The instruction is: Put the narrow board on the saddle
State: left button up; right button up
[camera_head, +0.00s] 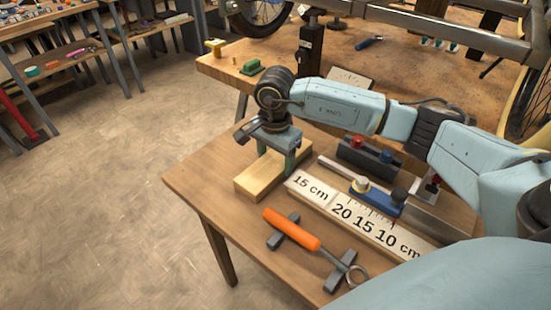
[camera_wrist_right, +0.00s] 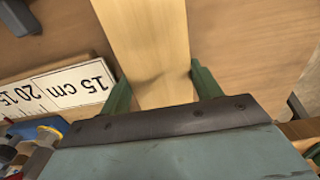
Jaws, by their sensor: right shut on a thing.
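The narrow board (camera_head: 258,184) is a pale wooden piece at the left end of the workbench, beside the scale marked 15 cm. My right gripper (camera_head: 277,158) points down over it, with one finger on each side. In the right wrist view the board (camera_wrist_right: 145,35) runs between the two green fingertips of my right gripper (camera_wrist_right: 154,88), which is shut on it. The board looks to be on or very close to the bench top; I cannot tell which. I cannot identify the saddle for certain. My left gripper is not in view.
A second table with a trike frame (camera_head: 440,22) stands behind.

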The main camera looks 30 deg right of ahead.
jog(key=shift+f, duration=0.1)
jog(key=o, duration=0.8)
